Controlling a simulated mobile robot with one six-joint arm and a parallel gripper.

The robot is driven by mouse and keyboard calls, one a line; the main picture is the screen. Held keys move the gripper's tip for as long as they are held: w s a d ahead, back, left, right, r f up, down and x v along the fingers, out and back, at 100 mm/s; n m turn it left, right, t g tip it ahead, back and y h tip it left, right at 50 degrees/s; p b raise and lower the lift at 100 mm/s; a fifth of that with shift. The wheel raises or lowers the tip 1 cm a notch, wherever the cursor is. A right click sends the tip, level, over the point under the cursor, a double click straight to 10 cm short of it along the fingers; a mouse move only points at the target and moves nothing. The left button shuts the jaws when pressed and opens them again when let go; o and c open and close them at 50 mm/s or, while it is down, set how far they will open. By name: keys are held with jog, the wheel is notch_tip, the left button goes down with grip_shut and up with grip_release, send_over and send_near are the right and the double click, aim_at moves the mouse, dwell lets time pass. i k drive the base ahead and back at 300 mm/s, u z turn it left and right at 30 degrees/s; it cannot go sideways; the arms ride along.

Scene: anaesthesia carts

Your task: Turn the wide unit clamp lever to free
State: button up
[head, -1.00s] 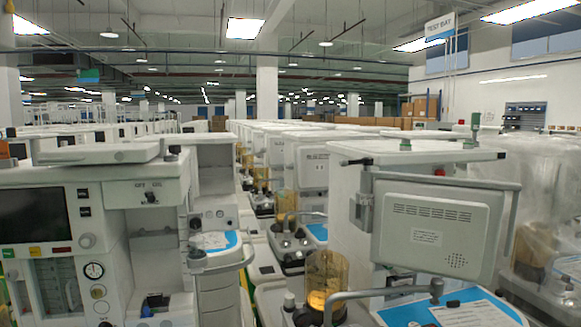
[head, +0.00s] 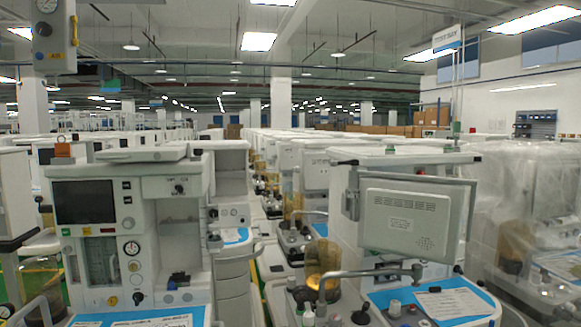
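My gripper is not in view, and neither is my arm. Two anaesthesia units stand nearest. The left unit (head: 165,187) faces me with a dark screen (head: 84,202), a round gauge, dials and flow tubes. The right unit (head: 345,172) carries a grey-white monitor (head: 405,222) seen from its back, a bent grey tube (head: 370,273) and an amber canister (head: 322,268). I cannot tell which unit is the wide one. No clamp lever can be made out clearly at this distance, so its position cannot be told.
Rows of similar carts run into the distance. A narrow gap (head: 262,255) with green floor lies between the two near units. Plastic-wrapped equipment (head: 530,215) stands at the right. A box with a gauge (head: 52,35) hangs at the upper left.

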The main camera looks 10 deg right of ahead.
aim_at(342, 163)
jog(key=z, duration=0.15)
jog(key=i, duration=0.9)
jog(key=u, duration=0.05)
